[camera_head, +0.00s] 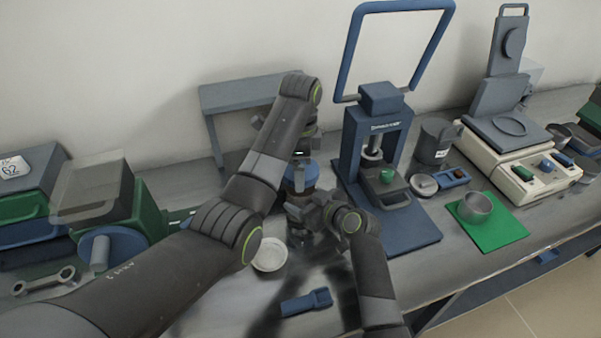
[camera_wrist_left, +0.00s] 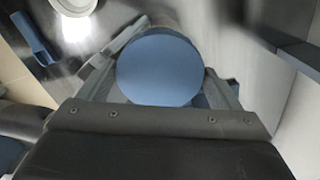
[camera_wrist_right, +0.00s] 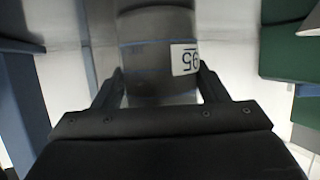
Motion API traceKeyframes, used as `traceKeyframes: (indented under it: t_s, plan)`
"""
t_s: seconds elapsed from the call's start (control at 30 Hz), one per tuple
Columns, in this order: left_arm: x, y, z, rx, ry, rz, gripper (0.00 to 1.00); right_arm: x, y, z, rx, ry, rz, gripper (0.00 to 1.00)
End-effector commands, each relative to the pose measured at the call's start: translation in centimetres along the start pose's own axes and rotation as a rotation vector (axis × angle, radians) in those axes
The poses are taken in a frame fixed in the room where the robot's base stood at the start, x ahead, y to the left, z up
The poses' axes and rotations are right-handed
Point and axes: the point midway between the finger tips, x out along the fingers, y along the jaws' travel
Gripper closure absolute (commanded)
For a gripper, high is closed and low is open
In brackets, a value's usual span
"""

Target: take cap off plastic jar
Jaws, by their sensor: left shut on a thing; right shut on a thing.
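The plastic jar is mostly hidden between my two grippers in the head view. Its blue cap (camera_head: 301,174) shows there, and its round top (camera_wrist_left: 160,70) fills the middle of the left wrist view. My left gripper (camera_wrist_left: 161,76) comes from above and is shut on the cap, a finger on each side. The grey jar body (camera_wrist_right: 150,72) with a white label shows in the right wrist view. My right gripper (camera_wrist_right: 161,85) is shut on this body from the side; it also shows in the head view (camera_head: 312,208). Whether the cap is seated or loose cannot be told.
A white round dish (camera_head: 270,254) and a blue tool (camera_head: 306,302) lie in front on the bench. A blue press (camera_head: 375,150) stands close on the right. A grey stand (camera_head: 240,92) is behind, and green and blue boxes are at left.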

Motion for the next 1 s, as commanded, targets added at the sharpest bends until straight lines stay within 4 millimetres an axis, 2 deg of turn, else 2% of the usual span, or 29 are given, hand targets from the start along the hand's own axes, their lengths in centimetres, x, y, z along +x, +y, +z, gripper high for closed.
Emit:
traceKeyframes:
  t_s: [0.1,0.27,0.3,0.47,0.8,1.0]
  plan:
    - [-0.9,0.0,0.0,0.000,0.000,0.000,0.42,0.0,0.0,0.0,0.001,-0.001,-0.001,0.97]
    - [-0.9,0.0,0.0,0.000,0.000,0.001,0.42,0.0,0.0,0.0,0.001,-0.001,-0.001,0.97]
    - [-0.9,0.0,0.0,0.000,0.001,0.001,0.42,0.0,0.0,0.0,0.001,-0.001,-0.001,0.29]
    - [-0.9,0.0,0.0,0.000,0.001,0.001,0.42,0.0,0.0,0.0,0.001,0.000,-0.001,0.08]
    - [-0.8,0.0,0.0,0.001,0.001,0.001,0.42,-0.2,0.0,0.0,0.000,0.000,0.000,0.08]
    - [-0.8,0.0,0.0,0.001,0.001,0.001,0.42,-1.9,0.1,0.1,0.000,0.001,0.002,0.08]
